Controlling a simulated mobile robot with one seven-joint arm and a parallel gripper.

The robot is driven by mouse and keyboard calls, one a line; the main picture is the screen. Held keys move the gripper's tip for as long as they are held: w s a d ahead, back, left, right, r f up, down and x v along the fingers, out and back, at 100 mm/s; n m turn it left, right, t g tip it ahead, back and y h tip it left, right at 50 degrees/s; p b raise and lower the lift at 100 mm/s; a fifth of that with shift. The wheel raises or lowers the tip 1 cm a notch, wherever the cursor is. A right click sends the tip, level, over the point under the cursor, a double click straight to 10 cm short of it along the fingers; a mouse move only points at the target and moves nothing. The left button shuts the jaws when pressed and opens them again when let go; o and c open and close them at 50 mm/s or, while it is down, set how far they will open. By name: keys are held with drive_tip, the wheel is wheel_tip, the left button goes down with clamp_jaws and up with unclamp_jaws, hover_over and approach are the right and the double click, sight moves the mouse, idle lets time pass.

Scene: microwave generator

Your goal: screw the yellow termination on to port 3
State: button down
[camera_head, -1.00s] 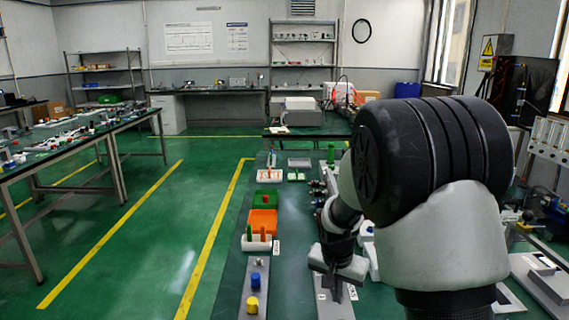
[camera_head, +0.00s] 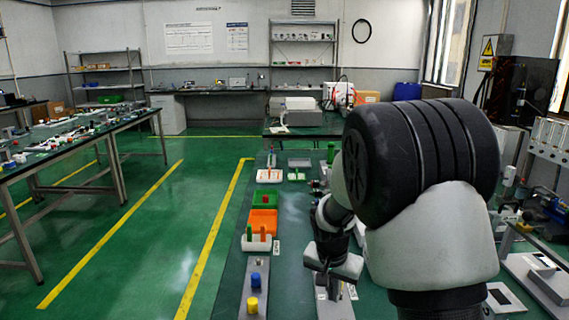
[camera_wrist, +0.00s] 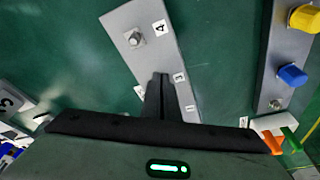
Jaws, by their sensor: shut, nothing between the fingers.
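The yellow termination (camera_head: 252,305) stands on a narrow grey strip (camera_head: 262,265) beside a blue one (camera_head: 255,279). In the wrist view the yellow termination (camera_wrist: 304,18) is at the top right corner. My gripper (camera_head: 334,292) is shut and empty, over the grey port plate (camera_head: 342,312) and right of the strip. In the wrist view my closed fingers (camera_wrist: 161,80) point at this plate (camera_wrist: 128,15). A metal port (camera_wrist: 135,38) shows beside the label 4 (camera_wrist: 160,27). Smaller labels lie beside my fingers, too small to read surely. My gripper hides the lower plate, and port 3 cannot be made out.
An orange bin (camera_head: 262,221) and a green bin (camera_head: 264,199) stand behind the strip. A white holder (camera_head: 257,243) carries green and orange pegs. Green table surface is bare between strip and port plate. A labelled grey part (camera_wrist: 12,100) lies at the wrist view's left.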

drive_tip(key=shift+w+a, duration=0.35)
drive_tip(key=shift+w, duration=0.15)
drive_tip(key=shift+r, duration=0.1)
idle(0.3)
drive_tip(key=shift+s+a, duration=0.25)
drive_tip(key=shift+a, duration=0.05)
drive_tip(key=p+v, duration=0.1)
drive_tip(key=v, duration=0.1)
drive_tip(key=p+v, duration=0.1)
drive_tip(key=w+p+v, duration=0.1)
drive_tip(key=p+v, duration=0.1)
drive_tip(key=shift+s+d+r, duration=0.1)
drive_tip(key=shift+d+r, duration=0.15)
drive_tip(key=shift+r, duration=0.2)
